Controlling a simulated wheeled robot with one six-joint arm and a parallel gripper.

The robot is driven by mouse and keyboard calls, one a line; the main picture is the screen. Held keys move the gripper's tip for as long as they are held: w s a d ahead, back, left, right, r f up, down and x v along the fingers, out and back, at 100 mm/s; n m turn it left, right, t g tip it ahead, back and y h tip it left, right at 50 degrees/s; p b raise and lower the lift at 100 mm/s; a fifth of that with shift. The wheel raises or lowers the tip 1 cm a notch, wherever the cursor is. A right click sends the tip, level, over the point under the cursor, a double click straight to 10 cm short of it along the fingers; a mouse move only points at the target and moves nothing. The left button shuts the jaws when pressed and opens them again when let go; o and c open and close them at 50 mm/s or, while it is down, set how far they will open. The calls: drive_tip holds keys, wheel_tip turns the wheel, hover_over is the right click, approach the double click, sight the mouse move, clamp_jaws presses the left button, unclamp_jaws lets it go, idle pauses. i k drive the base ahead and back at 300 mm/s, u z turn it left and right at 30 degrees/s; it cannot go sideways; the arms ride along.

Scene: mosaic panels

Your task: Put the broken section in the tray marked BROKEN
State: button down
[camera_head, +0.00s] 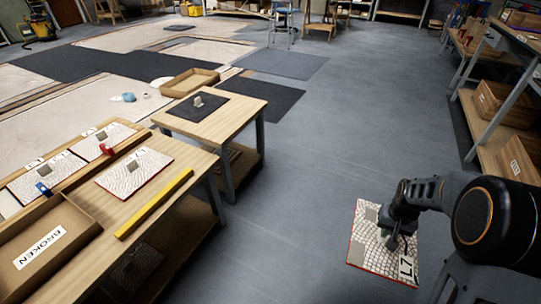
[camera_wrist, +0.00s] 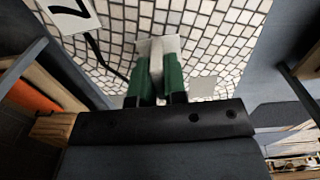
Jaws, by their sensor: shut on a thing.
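My gripper (camera_head: 394,238) is at the lower right of the head view, over the grey floor and well to the right of the benches. Its green fingers (camera_wrist: 160,75) are shut on the pale grip block (camera_wrist: 160,48) of a white mosaic section (camera_head: 370,248). The section has red edges and a label ending in 7. The wrist view shows its tiles (camera_wrist: 222,35) and a dark line beside the label; I cannot tell whether this is a crack. The tray marked BROKEN (camera_head: 78,222) is on the bench at lower left. No section shows in its visible part.
Another mosaic section (camera_head: 125,180) lies on the bench (camera_head: 183,160), beside a yellow bar (camera_head: 153,205). A smaller table (camera_head: 248,98) bears a dark mat with a small pale block. Shelving (camera_head: 480,135) lines the right. Open floor (camera_head: 290,190) lies between.

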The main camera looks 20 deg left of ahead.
sight(42, 246)
drive_tip(key=u, duration=1.9)
